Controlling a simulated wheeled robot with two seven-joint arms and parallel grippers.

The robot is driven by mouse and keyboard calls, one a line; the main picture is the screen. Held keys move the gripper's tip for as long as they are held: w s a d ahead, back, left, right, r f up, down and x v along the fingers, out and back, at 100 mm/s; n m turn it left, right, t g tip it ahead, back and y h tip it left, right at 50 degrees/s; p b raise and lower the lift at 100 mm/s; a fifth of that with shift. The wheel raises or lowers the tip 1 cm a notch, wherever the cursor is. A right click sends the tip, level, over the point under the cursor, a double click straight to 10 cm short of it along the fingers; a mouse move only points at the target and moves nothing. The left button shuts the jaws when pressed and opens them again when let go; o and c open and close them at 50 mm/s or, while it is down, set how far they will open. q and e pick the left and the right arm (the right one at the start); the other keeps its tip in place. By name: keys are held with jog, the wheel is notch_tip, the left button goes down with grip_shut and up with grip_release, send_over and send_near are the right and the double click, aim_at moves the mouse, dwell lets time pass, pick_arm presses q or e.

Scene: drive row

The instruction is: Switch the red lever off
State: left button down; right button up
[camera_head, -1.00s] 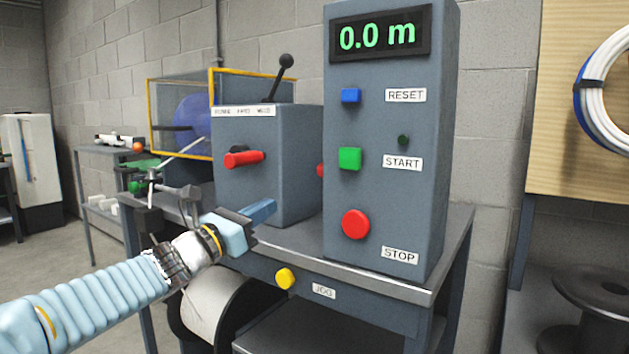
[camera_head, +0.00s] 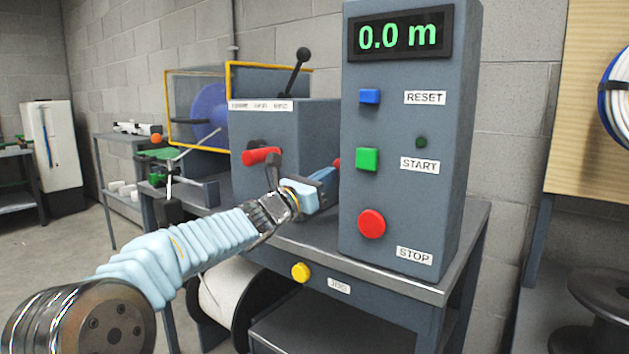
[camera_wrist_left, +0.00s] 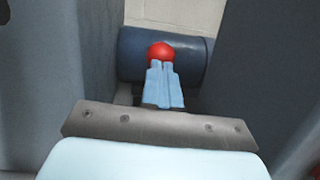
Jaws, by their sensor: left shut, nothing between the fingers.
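A second red part (camera_head: 337,163) shows in the gap between this box and the tall panel, mostly hidden by the panel. My left gripper (camera_head: 331,174) is shut and empty, its tip in that gap. In the left wrist view, the shut fingers (camera_wrist_left: 164,66) point at a rounded red end (camera_wrist_left: 161,51) in front of a dark blue cylinder; I cannot tell whether they touch. My right gripper is not in view.
The tall panel (camera_head: 410,200) stands close on the right of my gripper, with blue, green and red buttons and a display reading 0.0 m. The grey box (camera_head: 300,130) with a black-knobbed lever (camera_head: 299,68) stands left. A yellow button (camera_head: 300,272) is on the bench front.

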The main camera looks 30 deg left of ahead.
aim_at(337, 161)
pick_arm(q)
jog(key=shift+w, duration=0.2)
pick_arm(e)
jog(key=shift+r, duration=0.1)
pick_arm(q)
jog(key=r+p, duration=0.1)
jog(key=p, duration=0.1)
jog(key=w+r+g+p, duration=0.1)
jog(key=p, duration=0.2)
jog(key=shift+w+d+r+y, duration=0.15)
jog(key=shift+w+r+y, duration=0.05)
jog(key=shift+r+y, duration=0.1)
jog(key=w+r, duration=0.1)
jog(key=w, duration=0.1)
jog(key=w+r+p, duration=0.1)
jog(key=shift+w+d, duration=0.15)
jog(key=shift+w, duration=0.2)
jog(key=shift+w+r+p, duration=0.3)
jog(key=shift+w+p, duration=0.05)
jog(key=shift+w, duration=0.2)
jog(key=shift+w+r+p, duration=0.3)
jog(key=shift+w, duration=0.25)
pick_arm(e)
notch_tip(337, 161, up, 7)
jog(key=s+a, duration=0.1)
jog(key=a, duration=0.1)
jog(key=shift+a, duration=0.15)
pick_arm(q)
jog(key=shift+w+d+f, duration=0.15)
